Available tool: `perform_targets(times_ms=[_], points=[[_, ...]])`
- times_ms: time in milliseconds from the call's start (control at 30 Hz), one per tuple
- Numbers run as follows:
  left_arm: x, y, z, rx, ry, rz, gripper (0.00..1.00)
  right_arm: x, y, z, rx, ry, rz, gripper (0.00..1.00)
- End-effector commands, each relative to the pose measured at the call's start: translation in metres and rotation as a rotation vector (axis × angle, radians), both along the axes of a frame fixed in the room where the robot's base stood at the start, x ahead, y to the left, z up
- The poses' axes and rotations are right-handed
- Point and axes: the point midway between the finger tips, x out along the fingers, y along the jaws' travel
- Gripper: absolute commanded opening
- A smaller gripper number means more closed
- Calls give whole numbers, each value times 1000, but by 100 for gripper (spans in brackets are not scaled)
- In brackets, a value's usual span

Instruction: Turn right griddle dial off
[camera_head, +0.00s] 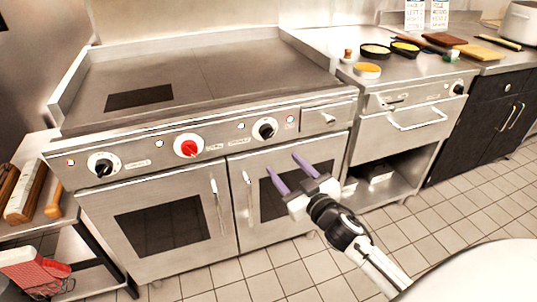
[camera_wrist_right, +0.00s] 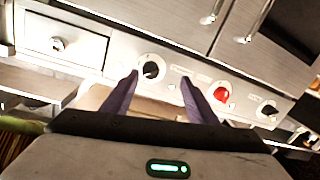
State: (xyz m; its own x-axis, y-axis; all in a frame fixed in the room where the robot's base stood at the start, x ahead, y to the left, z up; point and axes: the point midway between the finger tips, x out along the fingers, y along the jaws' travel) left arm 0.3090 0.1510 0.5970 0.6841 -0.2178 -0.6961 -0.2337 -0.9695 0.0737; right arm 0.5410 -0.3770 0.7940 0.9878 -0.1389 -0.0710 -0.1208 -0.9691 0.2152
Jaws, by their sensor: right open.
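The griddle (camera_head: 205,62) is a wide steel unit with a front panel of dials. The right griddle dial (camera_head: 265,129) is a black knob on a white round plate. A red dial (camera_head: 188,146) is in the middle and another black dial (camera_head: 103,165) is at the left. My right gripper (camera_head: 292,174) is open and empty, in front of the lower doors and below the right dial in the head view. In the right wrist view the right dial (camera_wrist_right: 151,70) shows between the purple fingers (camera_wrist_right: 158,95), apart from them. The left gripper is not in view.
A griddle drawer (camera_head: 327,118) is right of the dial. Door handles (camera_head: 248,190) stick out below the panel. The side counter (camera_head: 398,68) holds small pans and boards. A low shelf with boards (camera_head: 28,190) is at the left. The tiled floor in front is clear.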

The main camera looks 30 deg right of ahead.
Motion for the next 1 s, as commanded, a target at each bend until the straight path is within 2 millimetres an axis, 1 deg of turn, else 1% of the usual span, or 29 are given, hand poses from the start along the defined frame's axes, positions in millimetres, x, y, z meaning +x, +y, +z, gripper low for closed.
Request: perform_targets(times_ms=[33,100,167,267,300,500,600,700,800,1000], points=[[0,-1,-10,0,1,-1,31,8,-9,5,-11,-35,-6,53],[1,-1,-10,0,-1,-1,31,16,-14,15,-18,-63,-9,53],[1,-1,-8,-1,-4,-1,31,22,-17,20,-20,-73,-9,53],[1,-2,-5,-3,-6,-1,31,35,-19,23,-19,-74,-10,53],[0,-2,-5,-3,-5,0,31,42,-21,23,-20,-74,-10,53],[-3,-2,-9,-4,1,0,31,79,-26,22,-19,-72,-11,53],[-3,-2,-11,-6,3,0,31,94,-28,22,-21,-71,-11,53],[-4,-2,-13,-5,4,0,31,105,-30,21,-18,-70,-11,53],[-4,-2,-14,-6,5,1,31,112,-31,20,-19,-69,-10,53],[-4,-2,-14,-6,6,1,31,116,-31,21,-20,-69,-10,53]])
